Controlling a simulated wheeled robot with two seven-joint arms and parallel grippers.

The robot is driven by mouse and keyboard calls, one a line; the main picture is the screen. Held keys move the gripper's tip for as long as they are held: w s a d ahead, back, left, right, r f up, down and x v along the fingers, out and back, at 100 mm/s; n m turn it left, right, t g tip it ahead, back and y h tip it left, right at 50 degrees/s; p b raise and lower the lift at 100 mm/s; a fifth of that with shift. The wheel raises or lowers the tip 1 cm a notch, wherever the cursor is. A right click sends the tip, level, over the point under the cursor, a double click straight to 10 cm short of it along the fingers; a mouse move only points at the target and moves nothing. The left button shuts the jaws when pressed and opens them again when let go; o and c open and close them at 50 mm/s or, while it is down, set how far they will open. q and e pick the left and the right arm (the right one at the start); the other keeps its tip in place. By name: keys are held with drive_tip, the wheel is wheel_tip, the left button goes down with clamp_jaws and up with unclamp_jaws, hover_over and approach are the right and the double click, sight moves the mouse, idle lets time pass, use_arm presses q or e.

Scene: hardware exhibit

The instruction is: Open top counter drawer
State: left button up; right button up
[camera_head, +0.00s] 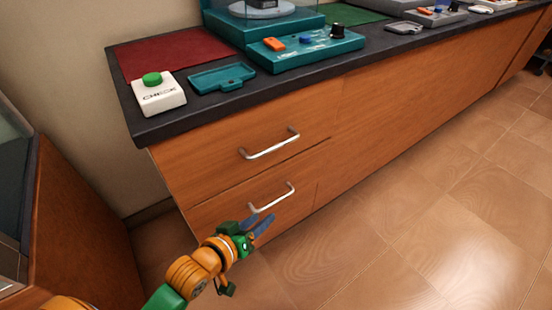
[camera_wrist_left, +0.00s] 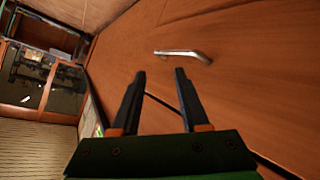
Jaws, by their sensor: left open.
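The counter's top drawer (camera_head: 215,148) has an orange-brown wood front and looks shut. Its silver bar handle (camera_head: 271,145) sits at the middle of the front. Below it is a lower drawer (camera_head: 228,204) with a like handle (camera_head: 272,198), also shut. My left gripper (camera_head: 260,224) is open and empty, in front of the lower drawer, just below the lower handle and well below the top one. In the left wrist view, the open fingers (camera_wrist_left: 158,80) point toward a silver handle (camera_wrist_left: 183,54) beyond their tips; which drawer it belongs to I cannot tell. My right gripper is not in view.
The dark countertop (camera_head: 220,105) holds a white box with a green button (camera_head: 158,95), a teal tray (camera_head: 222,78) and a teal control panel (camera_head: 305,48). A wooden cabinet (camera_head: 80,240) stands at the left. The tiled floor (camera_head: 430,190) at the right is clear.

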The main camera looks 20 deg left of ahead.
use_arm(q)
wheel_tip(320, 180, up, 6)
drive_tip(key=w+f+n+t+h, duration=0.1)
drive_tip(key=w+n+t, duration=0.1)
drive_tip(key=w+t, duration=0.1)
drive_tip(key=n+t+h, duration=0.2)
drive_tip(key=n+t, duration=0.1)
drive_tip(key=t, duration=0.1)
approach(276, 145)
drive_tip(key=w, duration=0.3)
drive_tip(key=x, duration=0.3)
drive_tip(key=d+b+x, duration=0.1)
drive_tip(key=x, duration=0.3)
drive_tip(key=shift+s+f, duration=0.1)
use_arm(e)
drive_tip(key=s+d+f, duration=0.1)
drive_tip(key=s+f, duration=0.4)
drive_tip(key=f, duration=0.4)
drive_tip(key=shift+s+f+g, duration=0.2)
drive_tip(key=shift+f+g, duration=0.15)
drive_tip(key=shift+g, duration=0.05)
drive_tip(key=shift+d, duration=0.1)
use_arm(q)
clamp_jaws()
